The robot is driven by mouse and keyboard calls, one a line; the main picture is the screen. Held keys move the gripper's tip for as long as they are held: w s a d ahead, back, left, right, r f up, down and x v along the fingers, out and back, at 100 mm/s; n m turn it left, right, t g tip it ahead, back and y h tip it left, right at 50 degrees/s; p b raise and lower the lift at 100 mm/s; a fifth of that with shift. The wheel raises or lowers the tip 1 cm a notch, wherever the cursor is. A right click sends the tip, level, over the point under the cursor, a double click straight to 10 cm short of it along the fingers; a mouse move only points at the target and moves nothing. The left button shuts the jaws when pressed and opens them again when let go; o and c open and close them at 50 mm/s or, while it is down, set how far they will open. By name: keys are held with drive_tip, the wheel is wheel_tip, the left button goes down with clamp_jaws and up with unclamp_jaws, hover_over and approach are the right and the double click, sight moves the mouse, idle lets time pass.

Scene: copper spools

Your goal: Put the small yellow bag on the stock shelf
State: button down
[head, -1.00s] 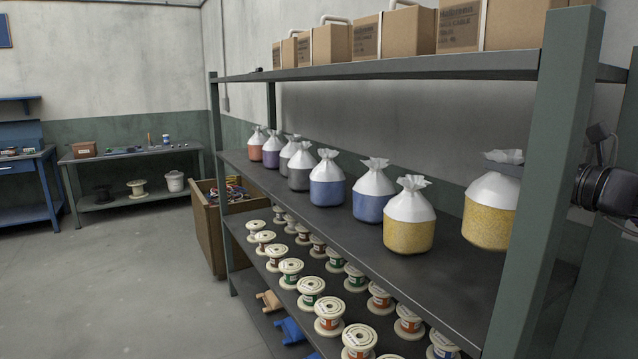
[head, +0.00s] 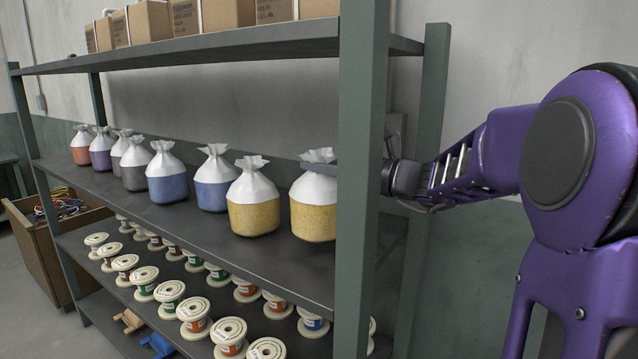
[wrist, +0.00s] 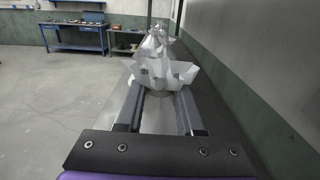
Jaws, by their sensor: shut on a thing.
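A yellow bag (head: 313,208) with a white gathered top is at the right end of the shelf's middle board, beside the front post, which hides part of it. My gripper (head: 318,168) reaches in from the right, behind that post, and is shut on the bag's white top. In the wrist view the crumpled white top (wrist: 160,76) lies between the two fingers; the yellow part is hidden there. The bag is upright. I cannot tell whether its base touches the board. The stock shelf (head: 190,233) is a dark rack with green posts.
Another yellow bag (head: 253,200) stands just left of the held one. Blue, grey, purple and orange bags continue the row. Copper spools (head: 197,318) fill the lower board and boxes (head: 230,14) the top one. The green post (head: 362,180) stands close to my gripper.

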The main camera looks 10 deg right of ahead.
drive_tip(key=shift+f, duration=1.55)
drive_tip(key=c, duration=0.5)
unclamp_jaws()
drive_tip(key=shift+f+b, duration=0.1)
drive_tip(key=shift+b, duration=0.2)
drive_tip(key=shift+c, duration=0.2)
drive_tip(key=shift+r, duration=0.2)
drive_tip(key=p, duration=0.1)
approach(320, 180)
drive_tip(key=shift+w+d+f, duration=0.2)
drive_tip(key=shift+w+d, duration=0.1)
drive_tip(key=shift+d, duration=0.25)
drive_tip(key=shift+w+d+f, duration=0.15)
drive_tip(key=shift+w+d, duration=0.2)
drive_tip(key=shift+d, duration=0.15)
drive_tip(key=shift+w+f, duration=0.1)
